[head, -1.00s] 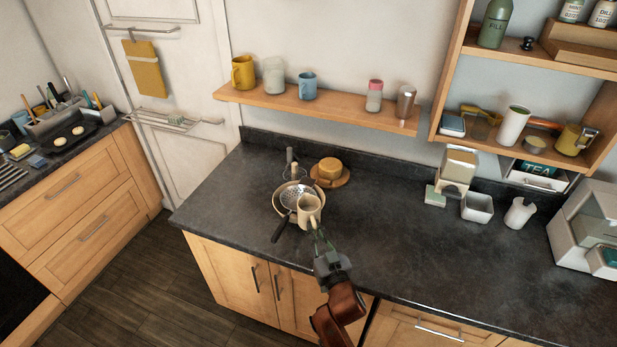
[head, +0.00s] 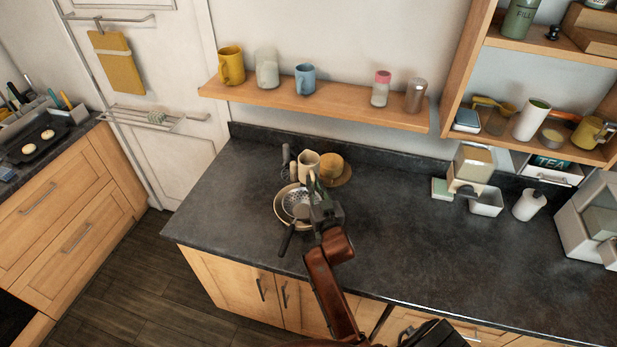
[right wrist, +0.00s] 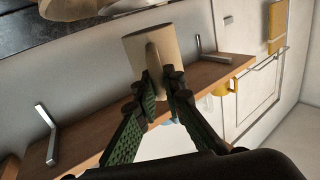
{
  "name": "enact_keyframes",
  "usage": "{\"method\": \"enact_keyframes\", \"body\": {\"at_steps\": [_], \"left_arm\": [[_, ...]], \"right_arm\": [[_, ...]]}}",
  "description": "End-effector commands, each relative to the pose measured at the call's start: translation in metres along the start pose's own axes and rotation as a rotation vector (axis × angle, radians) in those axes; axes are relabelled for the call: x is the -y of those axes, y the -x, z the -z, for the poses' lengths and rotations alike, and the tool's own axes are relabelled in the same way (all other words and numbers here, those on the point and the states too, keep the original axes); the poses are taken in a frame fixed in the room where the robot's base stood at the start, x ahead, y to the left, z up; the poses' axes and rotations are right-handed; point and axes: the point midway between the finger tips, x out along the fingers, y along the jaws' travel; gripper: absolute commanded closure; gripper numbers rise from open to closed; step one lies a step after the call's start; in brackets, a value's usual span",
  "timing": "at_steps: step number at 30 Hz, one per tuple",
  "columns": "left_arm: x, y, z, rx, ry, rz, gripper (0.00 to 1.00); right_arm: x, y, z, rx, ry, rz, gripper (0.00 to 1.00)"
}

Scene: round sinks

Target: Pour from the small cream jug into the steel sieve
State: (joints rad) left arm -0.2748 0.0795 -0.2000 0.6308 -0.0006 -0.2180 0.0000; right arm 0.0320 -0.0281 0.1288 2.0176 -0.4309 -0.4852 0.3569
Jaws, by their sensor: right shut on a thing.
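The small cream jug (head: 307,163) is held by its handle in my right gripper (head: 315,186). It is above the back edge of the sieve, beyond its middle in the head view. The right wrist view shows the jug (right wrist: 148,48) close, with the fingers (right wrist: 160,88) shut around its handle. Its contents and exact tilt cannot be told. The steel sieve (head: 294,205) rests on a cream bowl (head: 280,214), its dark handle pointing to the counter's front. My right forearm and gripper cover part of the sieve's right side. My left gripper is not in view.
A whisk-like tool (head: 287,160) is behind left. A wall shelf (head: 320,107) with mugs is above.

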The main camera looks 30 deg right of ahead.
Motion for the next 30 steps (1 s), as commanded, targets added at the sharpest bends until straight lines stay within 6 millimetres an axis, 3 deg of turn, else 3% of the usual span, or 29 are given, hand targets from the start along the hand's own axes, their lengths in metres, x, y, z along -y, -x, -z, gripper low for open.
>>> {"method": "enact_keyframes", "body": {"at_steps": [6, 13, 30], "left_arm": [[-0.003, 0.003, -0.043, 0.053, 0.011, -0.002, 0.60], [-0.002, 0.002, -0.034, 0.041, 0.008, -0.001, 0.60], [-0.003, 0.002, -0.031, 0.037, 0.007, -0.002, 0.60]], "right_arm": [[0.000, 0.000, 0.001, -0.002, 0.000, 0.000, 1.00], [-0.011, -0.008, -0.002, -0.002, 0.002, 0.018, 1.00], [-0.059, -0.053, -0.009, 0.002, 0.006, 0.220, 1.00]]}}
